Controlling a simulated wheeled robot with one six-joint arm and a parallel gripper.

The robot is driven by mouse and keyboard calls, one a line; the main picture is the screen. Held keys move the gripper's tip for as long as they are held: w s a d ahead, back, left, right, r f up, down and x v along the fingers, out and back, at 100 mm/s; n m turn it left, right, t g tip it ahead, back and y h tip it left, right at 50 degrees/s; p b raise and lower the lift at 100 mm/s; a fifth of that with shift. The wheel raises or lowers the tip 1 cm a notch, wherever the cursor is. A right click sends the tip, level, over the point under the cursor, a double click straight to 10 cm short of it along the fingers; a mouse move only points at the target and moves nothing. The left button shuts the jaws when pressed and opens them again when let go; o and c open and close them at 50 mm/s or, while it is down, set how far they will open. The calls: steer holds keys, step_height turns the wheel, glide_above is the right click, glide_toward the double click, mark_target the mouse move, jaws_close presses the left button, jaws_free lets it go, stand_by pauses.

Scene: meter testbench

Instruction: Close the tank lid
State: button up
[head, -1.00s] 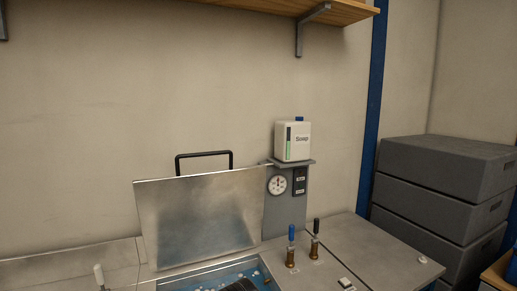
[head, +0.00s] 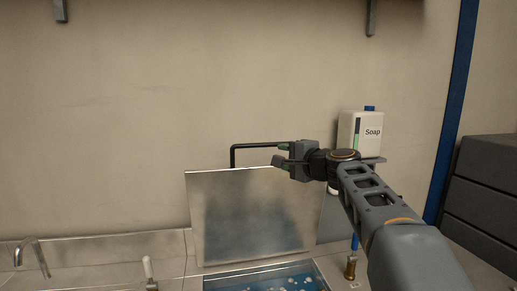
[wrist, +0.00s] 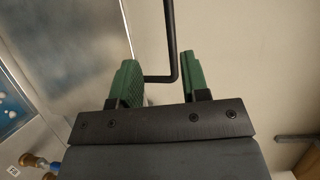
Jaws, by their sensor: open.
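The tank lid (head: 250,222) is a flat metal panel standing raised at the back of the tank (head: 268,278), which holds blue water with pale bits. The black lid handle (head: 258,146) rises behind the lid's top edge. My gripper (head: 279,155) is at the right end of the handle. In the wrist view, the handle (wrist: 168,45) passes between the open green fingers (wrist: 158,72), and its bent corner lies between them. I cannot tell whether a finger touches it. The lid also shows at the left in the wrist view (wrist: 75,45).
A white soap bottle (head: 360,133) stands on a small ledge behind my arm. A brass valve with a blue handle (head: 351,268) is right of the tank. A tap (head: 32,255) and a white-topped lever (head: 148,270) are at the left. Grey boxes (head: 485,190) are stacked at the right.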

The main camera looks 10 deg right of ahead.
mark_target(261, 145)
steer(key=p+x, duration=0.1)
steer(key=x, duration=0.3)
steer(key=r+p+x, duration=0.1)
steer(key=p+x, duration=0.1)
steer(key=x, duration=0.2)
steer(key=p+x, duration=0.2)
steer(key=x, duration=0.2)
steer(key=shift+w+d+r, duration=0.2)
steer(key=shift+d+r, duration=0.05)
steer(key=shift+d, duration=0.05)
steer(key=shift+w+a+f+t, duration=0.1)
steer(key=shift+w+a+t, duration=0.1)
steer(key=shift+w, duration=0.2)
steer(key=shift+w+a+f+t, duration=0.1)
steer(key=shift+w+a, duration=0.05)
steer(key=shift+w, duration=0.3)
jaws_close()
